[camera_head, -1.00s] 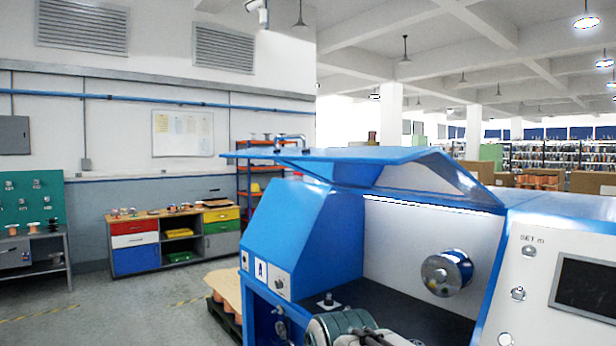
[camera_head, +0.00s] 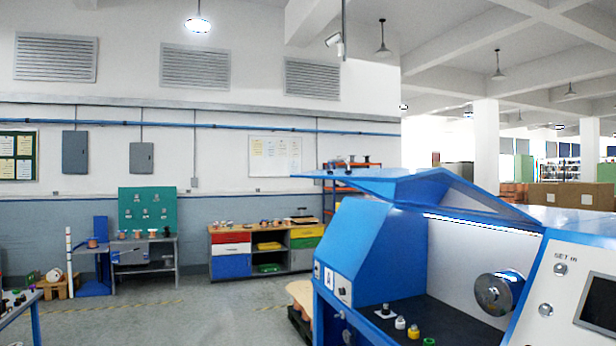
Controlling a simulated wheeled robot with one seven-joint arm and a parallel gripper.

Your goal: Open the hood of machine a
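Machine a (camera_head: 362,245) is the blue machine at the right, with a label A on its front left panel. Its blue hood (camera_head: 415,188) stands raised, tilted up over the work space, and the inside shows below it. A round metal disk (camera_head: 495,294) sits on the white inner wall. Small white, yellow and green knobs or pegs (camera_head: 414,331) stand on the dark inner floor. My gripper is not in view.
A white control panel with a dark screen (camera_head: 600,302) is at the right edge. A drawer cabinet (camera_head: 231,254) and a workbench with a teal board (camera_head: 147,209) stand along the back wall. A blue-edged table (camera_head: 36,315) is at lower left. Open floor lies between.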

